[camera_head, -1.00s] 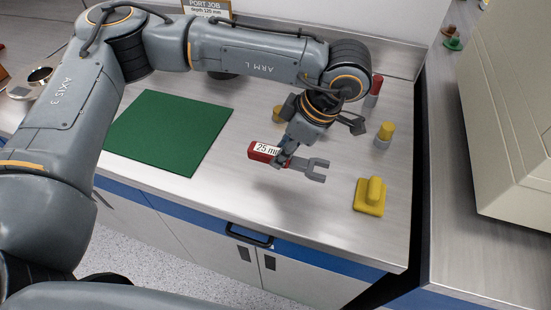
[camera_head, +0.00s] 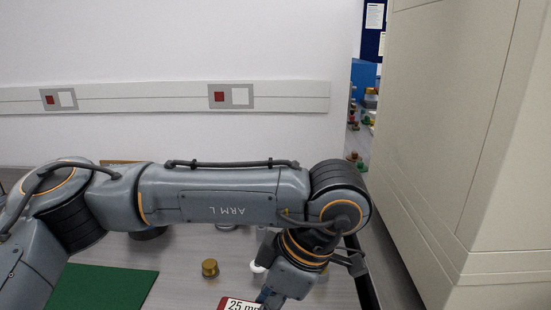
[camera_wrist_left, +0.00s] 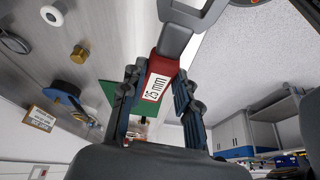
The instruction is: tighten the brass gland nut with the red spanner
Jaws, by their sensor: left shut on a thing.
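My left gripper (camera_head: 268,299) is shut on the red spanner (camera_head: 238,304), at the bottom edge of the head view. In the left wrist view, the spanner (camera_wrist_left: 158,82) lies between the fingers of my left gripper (camera_wrist_left: 160,74). Its white label reads 25 mm and its grey open jaw (camera_wrist_left: 176,38) points away from the gripper. A small brass-coloured piece (camera_head: 210,268) stands on the bench left of the gripper; I cannot tell whether it is the gland nut. It also shows in the left wrist view (camera_wrist_left: 79,54). My right gripper is not in view.
A green mat (camera_head: 105,287) lies on the bench at lower left. A large beige cabinet (camera_head: 450,150) fills the right side, with a narrow gap beside the bench. A wall rail (camera_head: 150,98) with sockets runs behind. The wrist view shows a sign (camera_wrist_left: 38,118) and a white round piece (camera_wrist_left: 52,15).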

